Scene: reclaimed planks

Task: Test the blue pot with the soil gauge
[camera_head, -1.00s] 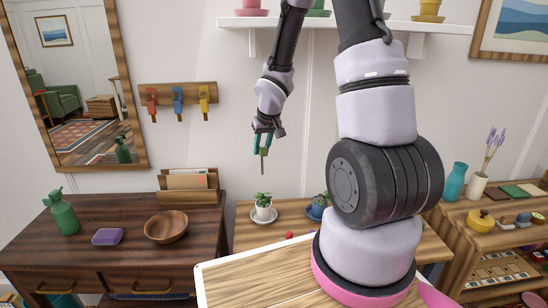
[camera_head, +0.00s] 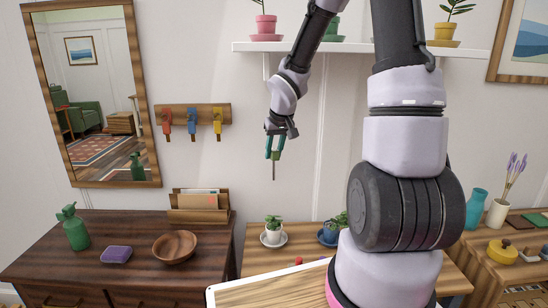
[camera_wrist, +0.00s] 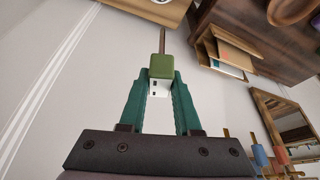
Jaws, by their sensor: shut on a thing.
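The soil gauge has a green body (camera_wrist: 162,66) and a thin probe (camera_head: 273,171). My gripper (camera_head: 274,150) is shut on the gauge body, its two green fingers on either side in the wrist view. In the head view the probe points down, in the air in front of the wall. The blue pot (camera_head: 328,237) holds a leafy plant and stands on a blue saucer on the wooden table, below and right of the gauge. My arm stands close to its right side in the picture. The gauge is well apart from it.
A white pot (camera_head: 273,236) with a plant stands left of the blue pot, below the gauge. A wall shelf (camera_head: 360,49) with several pots is above. A dark desk (camera_head: 215,248) with a wooden bowl (camera_head: 175,246) is at left, below a hook rack (camera_head: 192,118).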

